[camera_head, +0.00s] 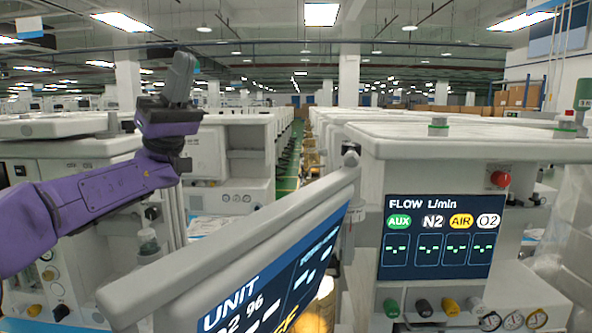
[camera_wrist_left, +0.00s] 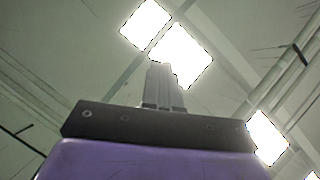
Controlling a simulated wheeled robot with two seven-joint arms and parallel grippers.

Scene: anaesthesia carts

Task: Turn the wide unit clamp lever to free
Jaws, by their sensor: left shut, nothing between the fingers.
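My left gripper (camera_head: 183,62) is raised at the upper left on its purple arm, fingers pointing up and shut with nothing between them. In the left wrist view its shut fingers (camera_wrist_left: 163,80) stand against the ceiling and lights. It is touching nothing. A white cart with a flow screen (camera_head: 437,238) stands at the right. A tilted screen marked UNIT (camera_head: 285,275) fills the near middle. I cannot make out a clamp lever in either view, nor tell which unit is the wide one. My right gripper is not in view.
A white cart (camera_head: 75,160) stands behind my left arm. A red knob (camera_head: 501,179) sits on the right cart, with coloured knobs (camera_head: 421,306) and gauges (camera_head: 513,319) low down. Rows of carts run back along a green aisle. The air around my left gripper is clear.

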